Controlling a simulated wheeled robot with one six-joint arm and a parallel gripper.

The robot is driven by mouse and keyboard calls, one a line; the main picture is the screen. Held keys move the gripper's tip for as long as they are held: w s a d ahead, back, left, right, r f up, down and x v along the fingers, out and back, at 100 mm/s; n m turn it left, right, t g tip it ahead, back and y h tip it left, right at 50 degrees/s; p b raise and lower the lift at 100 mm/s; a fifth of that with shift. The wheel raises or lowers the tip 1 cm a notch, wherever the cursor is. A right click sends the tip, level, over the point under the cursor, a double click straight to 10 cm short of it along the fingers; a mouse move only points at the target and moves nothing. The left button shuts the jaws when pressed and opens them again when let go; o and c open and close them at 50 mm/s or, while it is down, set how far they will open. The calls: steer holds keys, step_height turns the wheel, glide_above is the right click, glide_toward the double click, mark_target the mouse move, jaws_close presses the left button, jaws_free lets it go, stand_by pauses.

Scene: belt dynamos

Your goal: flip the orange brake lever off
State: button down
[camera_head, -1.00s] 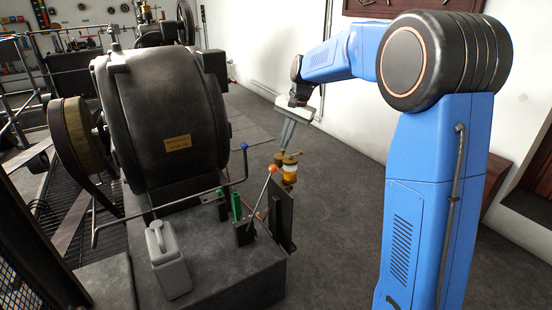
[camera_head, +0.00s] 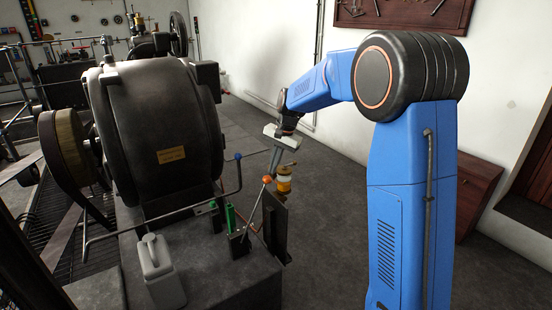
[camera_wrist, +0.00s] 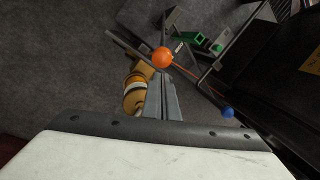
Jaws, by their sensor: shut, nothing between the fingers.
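The brake lever with an orange ball (camera_head: 267,180) rises from a bracket at the front right of the dynamo's plinth, and its rod tilts to the right in the head view. The orange ball (camera_wrist: 162,57) shows in the upper middle of the wrist view. My gripper (camera_head: 272,174) hangs close to the ball, with its fingers shut and nothing between them. In the wrist view the fingertips (camera_wrist: 163,77) are just below the ball in the picture. I cannot tell whether they touch it.
A brass and amber oiler (camera_head: 284,180) stands just right of the lever, close beside my fingers. A blue-knobbed lever (camera_head: 238,157), a green handle (camera_head: 230,217) and a grey can (camera_head: 159,270) are to the left. The large black dynamo (camera_head: 158,130) stands behind. Open floor lies right.

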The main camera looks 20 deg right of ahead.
steer(key=shift+x, duration=1.5)
steer(key=s+a+r+t+h, duration=0.1)
steer(key=s+a+r+h, duration=0.1)
steer(key=a, duration=0.6)
steer(key=s+a+r+t+h, duration=0.1)
steer(key=s+a+r+h, duration=0.1)
steer(key=a, duration=0.6)
steer(key=shift+s+a+n+h, duration=0.35)
steer(key=shift+s+h, duration=0.4)
steer(key=shift+h, duration=0.35)
steer(key=shift+a+r, duration=0.1)
steer(key=shift+a, duration=0.1)
steer(key=shift+s+a+r, duration=0.2)
steer(key=shift+a+r, duration=0.1)
steer(key=shift+a, duration=0.2)
